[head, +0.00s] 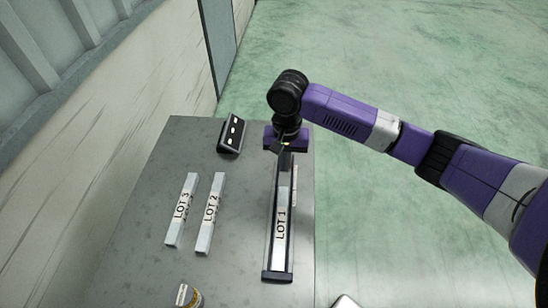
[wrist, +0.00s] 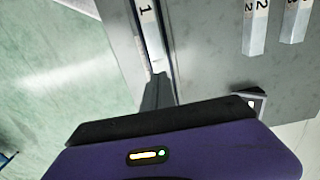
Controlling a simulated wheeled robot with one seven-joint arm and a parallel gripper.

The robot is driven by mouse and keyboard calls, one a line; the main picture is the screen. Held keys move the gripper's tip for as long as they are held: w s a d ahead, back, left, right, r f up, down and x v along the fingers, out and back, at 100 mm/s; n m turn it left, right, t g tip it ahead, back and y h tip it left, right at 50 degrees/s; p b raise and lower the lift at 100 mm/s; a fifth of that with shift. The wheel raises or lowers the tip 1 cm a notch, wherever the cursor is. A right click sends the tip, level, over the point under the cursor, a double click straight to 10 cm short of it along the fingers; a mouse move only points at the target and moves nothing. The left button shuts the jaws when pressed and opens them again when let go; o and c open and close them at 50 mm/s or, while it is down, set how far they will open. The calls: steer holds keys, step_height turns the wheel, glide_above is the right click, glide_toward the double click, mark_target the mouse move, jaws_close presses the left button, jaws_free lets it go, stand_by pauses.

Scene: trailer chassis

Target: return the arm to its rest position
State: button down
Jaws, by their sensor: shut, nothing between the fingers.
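My arm, purple and black, reaches in from the right in the head view. My gripper (head: 285,158) is over the far end of a long dark tray, pointing down. In the wrist view, my gripper (wrist: 157,88) shows its dark fingers together, with nothing between them. The LOT 1 bar (head: 281,232) lies in the dark tray (head: 277,276), just nearer than the gripper. The fingers overlap the tray's far end in the picture; I cannot tell whether they touch it.
The grey table (head: 160,205) also bears the LOT 2 bar (head: 210,215), the LOT 3 bar (head: 182,212) and a black box with white spots (head: 231,135). A wall runs along the left; green floor (head: 420,80) lies open on the right.

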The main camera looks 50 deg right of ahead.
steer(key=shift+w, duration=0.1)
steer(key=w+a+r+n+t+y, duration=0.1)
steer(key=w+a+r+n+t, duration=0.3)
steer(key=w, duration=0.3)
steer(key=w+a+r+n+t+y, duration=0.1)
steer(key=w+a+r+t, duration=0.3)
steer(key=w, duration=0.3)
steer(key=w+a+r+t+y+b, duration=0.1)
steer(key=a+r+t, duration=0.4)
steer(key=r, duration=0.3)
steer(key=w+a+r+t+b, duration=0.1)
steer(key=a+r+t, duration=0.3)
steer(key=r+t, duration=0.3)
steer(key=s+f+n+g+h+b, duration=0.1)
steer(key=s+f, duration=0.5)
steer(key=s, duration=0.8)
steer(key=s+a+f+n+g+h+b, duration=0.1)
steer(key=s+f, duration=0.6)
steer(key=s, duration=0.8)
steer(key=s+f+n+g+h+b, duration=0.1)
steer(key=s+f+n+g+b, duration=0.2)
steer(key=s, duration=1.2)
step_height(320, 180, down, 4)
steer(key=shift+a+r, duration=0.1)
steer(key=shift+a, duration=0.15)
